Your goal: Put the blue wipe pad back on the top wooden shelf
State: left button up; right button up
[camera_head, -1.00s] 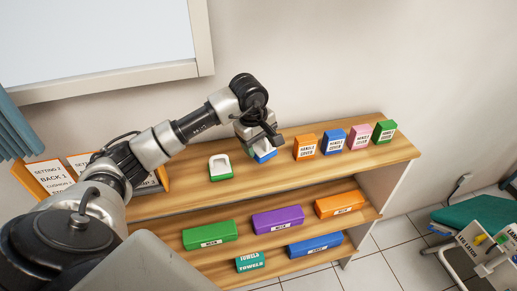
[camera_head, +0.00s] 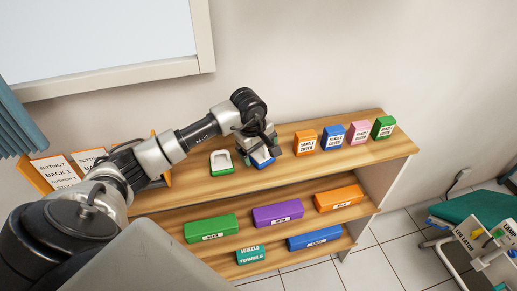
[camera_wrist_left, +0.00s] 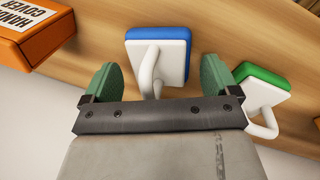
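The blue wipe pad (camera_head: 263,161), with a white back and a white loop handle, appears to rest on the top wooden shelf (camera_head: 190,193). It also shows in the left wrist view (camera_wrist_left: 160,50). My left gripper (camera_head: 262,148) is right at the pad. In the left wrist view my green fingertips (camera_wrist_left: 157,80) are spread wide, with the pad's handle between them and clear space on both sides. The gripper partly hides the pad in the head view. My right gripper is not in view.
A green pad (camera_head: 221,163) stands left of the blue one. Orange (camera_head: 305,142), blue (camera_head: 333,137), pink (camera_head: 358,132) and green (camera_head: 383,128) boxes stand to the right. Long boxes and a teal towels box (camera_head: 250,255) are on the lower shelf. A sign stand (camera_head: 60,172) is at left.

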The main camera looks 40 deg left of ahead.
aim_at(252, 158)
pick_arm(q)
jog(key=shift+r, duration=0.45)
notch_tip(252, 158, up, 11)
jog(key=s+b, duration=0.2)
jog(key=shift+a, duration=0.35)
jog(key=shift+s, duration=0.1)
